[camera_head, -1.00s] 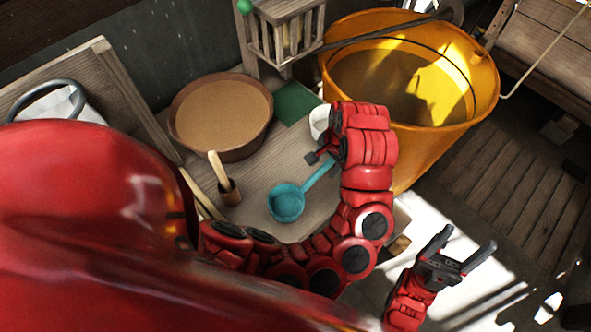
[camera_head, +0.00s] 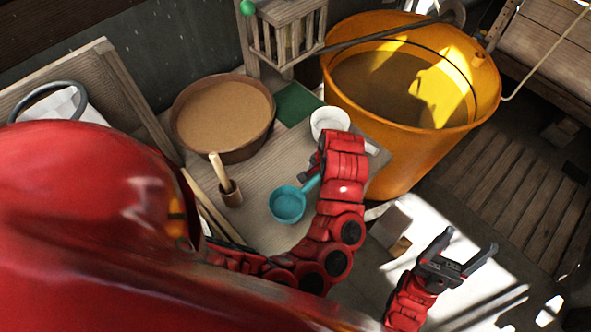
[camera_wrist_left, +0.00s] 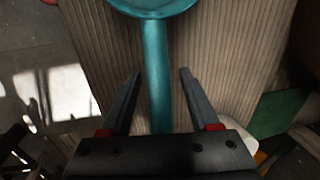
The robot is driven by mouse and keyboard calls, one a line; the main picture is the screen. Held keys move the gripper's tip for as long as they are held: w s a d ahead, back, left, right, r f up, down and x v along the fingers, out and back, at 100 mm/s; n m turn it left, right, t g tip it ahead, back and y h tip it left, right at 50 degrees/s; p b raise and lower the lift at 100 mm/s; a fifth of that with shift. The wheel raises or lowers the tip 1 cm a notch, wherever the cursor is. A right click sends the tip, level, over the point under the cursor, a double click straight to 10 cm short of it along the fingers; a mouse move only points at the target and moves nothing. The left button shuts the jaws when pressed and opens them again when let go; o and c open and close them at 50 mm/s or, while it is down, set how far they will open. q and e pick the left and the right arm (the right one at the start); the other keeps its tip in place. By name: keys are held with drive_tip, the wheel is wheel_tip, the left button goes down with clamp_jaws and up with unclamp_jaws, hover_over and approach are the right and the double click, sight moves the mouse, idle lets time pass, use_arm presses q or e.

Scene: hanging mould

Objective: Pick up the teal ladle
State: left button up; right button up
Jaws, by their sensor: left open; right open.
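The teal ladle (camera_head: 287,205) lies on the wooden table, its bowl toward the front edge. Its handle runs up and right, partly hidden by my left arm. My left gripper (camera_head: 309,172) is over the handle, largely hidden by its own wrist. In the left wrist view the open fingers (camera_wrist_left: 161,74) stand on either side of the ladle's handle (camera_wrist_left: 155,60), with gaps on both sides. Whether the fingers are level with the handle or above it, I cannot tell. My right gripper (camera_head: 456,263) is open and empty, off the table at the lower right.
A brown bowl (camera_head: 222,150) of tan material and a wooden-handled tool in a small cup (camera_head: 231,193) stand left of the ladle. A white cup (camera_head: 329,121) and green mat (camera_head: 297,103) lie behind. A large orange bucket (camera_head: 400,150) stands right of the table.

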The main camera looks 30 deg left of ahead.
use_arm(q)
clamp_jaws()
idle(0.5)
